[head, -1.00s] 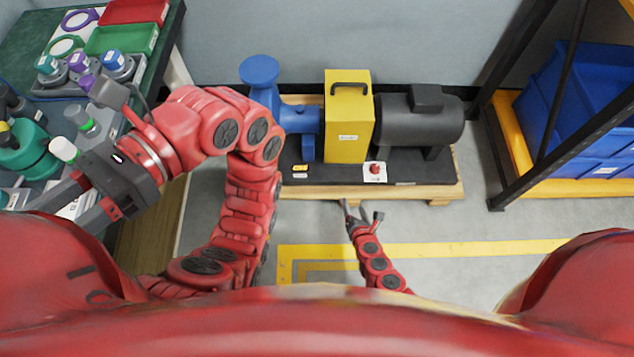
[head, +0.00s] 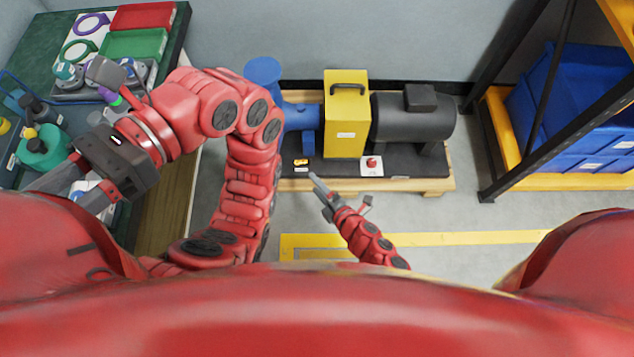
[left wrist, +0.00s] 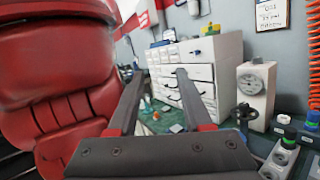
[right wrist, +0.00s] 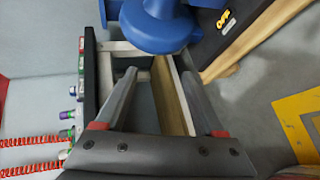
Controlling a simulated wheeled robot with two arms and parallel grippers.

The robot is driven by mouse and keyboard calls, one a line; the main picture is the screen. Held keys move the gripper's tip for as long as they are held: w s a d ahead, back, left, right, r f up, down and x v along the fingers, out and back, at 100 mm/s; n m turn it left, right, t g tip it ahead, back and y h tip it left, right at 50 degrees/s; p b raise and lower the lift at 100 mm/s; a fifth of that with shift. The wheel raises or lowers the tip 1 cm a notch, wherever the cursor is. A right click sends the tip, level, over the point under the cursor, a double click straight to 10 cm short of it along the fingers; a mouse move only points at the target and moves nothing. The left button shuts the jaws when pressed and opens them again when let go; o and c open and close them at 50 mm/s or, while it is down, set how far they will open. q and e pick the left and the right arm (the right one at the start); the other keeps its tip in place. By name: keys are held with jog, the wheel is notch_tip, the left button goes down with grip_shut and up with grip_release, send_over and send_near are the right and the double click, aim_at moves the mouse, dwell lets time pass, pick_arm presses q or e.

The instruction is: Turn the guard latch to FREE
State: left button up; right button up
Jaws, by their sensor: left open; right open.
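The yellow guard box (head: 345,118) stands between the blue pump (head: 264,72) and the black motor (head: 415,118) on a black base. In front of it is a red knob on a white plate (head: 372,167), which looks like the guard latch. Its pointer and markings are too small to read. My right gripper (head: 320,190) is open and empty, left of the knob and in front of the base, apart from both. The right wrist view shows blue pump parts (right wrist: 160,28) beyond its fingers, but no knob. My left gripper (left wrist: 158,73) is open and empty over the bench at left.
A black-framed rack with blue bins (head: 580,110) stands at right. The bench (head: 40,60) at left is crowded. Floor before the base is clear.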

jog(key=shift+a+r, duration=0.15)
jog(key=shift+r, duration=0.1)
